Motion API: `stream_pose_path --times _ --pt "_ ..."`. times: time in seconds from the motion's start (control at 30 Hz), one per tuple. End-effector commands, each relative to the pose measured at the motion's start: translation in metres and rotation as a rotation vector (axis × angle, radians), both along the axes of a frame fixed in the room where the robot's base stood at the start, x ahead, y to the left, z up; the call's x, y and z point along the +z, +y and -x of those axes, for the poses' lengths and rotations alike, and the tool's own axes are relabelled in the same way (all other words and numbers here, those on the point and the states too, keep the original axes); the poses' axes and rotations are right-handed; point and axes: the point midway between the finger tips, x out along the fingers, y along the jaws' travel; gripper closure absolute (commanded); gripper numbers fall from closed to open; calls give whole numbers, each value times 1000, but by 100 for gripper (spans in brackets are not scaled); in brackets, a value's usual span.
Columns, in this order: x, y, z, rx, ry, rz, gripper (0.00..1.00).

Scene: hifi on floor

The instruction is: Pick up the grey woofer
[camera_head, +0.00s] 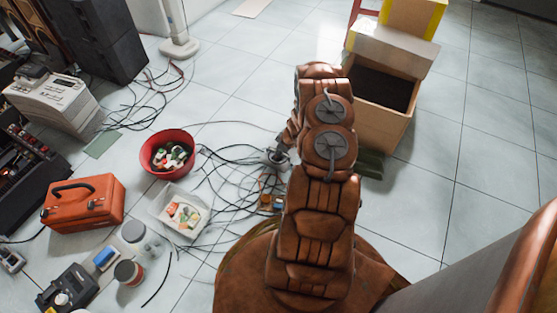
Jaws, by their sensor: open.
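No thing shows clearly as the grey woofer. A dark grey box like a speaker cabinet (112,42) stands on the floor at the top left; I cannot tell whether it is the woofer. My brown arm reaches up the middle of the picture and bends left at its end. My gripper (279,155) shows as a small grey part left of the arm, above loose black cables. It is open, and I see nothing held in it. It is well apart from the dark grey box. The arm hides part of the floor behind it.
A red bowl (149,149), a white tray (163,219), an orange toolbox (84,212), jars and a white printer-like machine (52,103) lie left. Black cables cover the floor between. A cardboard box (388,125) stands right of my arm. Tiles farther right are clear.

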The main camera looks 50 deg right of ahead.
Motion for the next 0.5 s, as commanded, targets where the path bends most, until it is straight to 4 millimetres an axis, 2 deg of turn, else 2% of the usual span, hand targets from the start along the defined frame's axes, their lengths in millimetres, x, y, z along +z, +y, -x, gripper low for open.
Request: stream_pose_path --times 0.5 --pt "-5 0 0 0 0 0 54"
